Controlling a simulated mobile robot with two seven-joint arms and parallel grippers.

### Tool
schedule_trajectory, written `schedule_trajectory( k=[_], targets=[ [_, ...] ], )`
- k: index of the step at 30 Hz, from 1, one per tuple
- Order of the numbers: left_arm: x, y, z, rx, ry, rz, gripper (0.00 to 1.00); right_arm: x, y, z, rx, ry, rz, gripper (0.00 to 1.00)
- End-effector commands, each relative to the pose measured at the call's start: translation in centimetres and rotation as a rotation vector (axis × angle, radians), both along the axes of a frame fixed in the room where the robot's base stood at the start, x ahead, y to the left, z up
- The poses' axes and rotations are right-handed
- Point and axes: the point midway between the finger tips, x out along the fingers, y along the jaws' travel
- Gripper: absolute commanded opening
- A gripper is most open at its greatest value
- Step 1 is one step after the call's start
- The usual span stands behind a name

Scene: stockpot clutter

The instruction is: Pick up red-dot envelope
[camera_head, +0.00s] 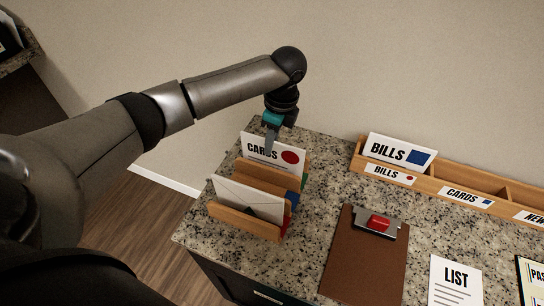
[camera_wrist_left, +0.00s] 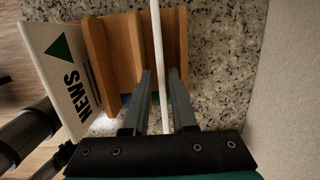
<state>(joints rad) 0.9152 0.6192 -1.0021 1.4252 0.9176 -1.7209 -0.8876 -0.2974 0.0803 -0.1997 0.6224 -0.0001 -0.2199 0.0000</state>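The red-dot envelope (camera_head: 264,150) is white, reads CARDS, and stands upright in the back of a wooden sorter (camera_head: 238,225) on the counter. My left gripper (camera_head: 270,143) reaches down from above at its top edge, one finger showing in front of its face. In the left wrist view, the envelope's thin white edge (camera_wrist_left: 157,30) runs between the two fingers of the left gripper (camera_wrist_left: 160,75). The fingers are apart, with a small gap showing on each side of the envelope. The envelope's lower part is hidden by the sorter. My right gripper is out of view.
Another white envelope (camera_head: 248,197) stands in the sorter's front; a NEWS envelope with a green triangle (camera_wrist_left: 55,50) shows in the wrist view. A wooden wall organiser (camera_head: 440,195) holds a blue-square BILLS envelope (camera_head: 385,150). A clipboard (camera_head: 362,265) and LIST sheet (camera_head: 455,285) lie in front.

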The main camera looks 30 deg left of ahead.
Motion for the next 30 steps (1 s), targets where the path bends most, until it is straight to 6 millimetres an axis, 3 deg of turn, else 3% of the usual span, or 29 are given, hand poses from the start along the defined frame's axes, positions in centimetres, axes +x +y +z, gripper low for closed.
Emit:
schedule_trajectory(
  k=[3, 9, 17, 24, 30],
  targets=[
    [0.1, 0.1, -2.2, 0.001, 0.004, 0.002, 0.25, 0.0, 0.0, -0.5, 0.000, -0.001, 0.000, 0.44],
    [0.1, 0.4, -4.3, 0.001, 0.002, 0.000, 0.25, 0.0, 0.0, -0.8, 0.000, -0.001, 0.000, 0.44],
    [0.1, 0.4, -4.4, 0.001, 0.001, -0.001, 0.25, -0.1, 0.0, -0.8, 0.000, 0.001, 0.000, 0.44],
    [0.1, 0.4, -4.4, 0.000, 0.001, -0.001, 0.00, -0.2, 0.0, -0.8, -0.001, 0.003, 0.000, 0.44],
    [0.1, 0.4, -4.4, 0.000, 0.001, -0.001, 0.00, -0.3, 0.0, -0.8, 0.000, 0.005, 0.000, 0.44]
  ],
)
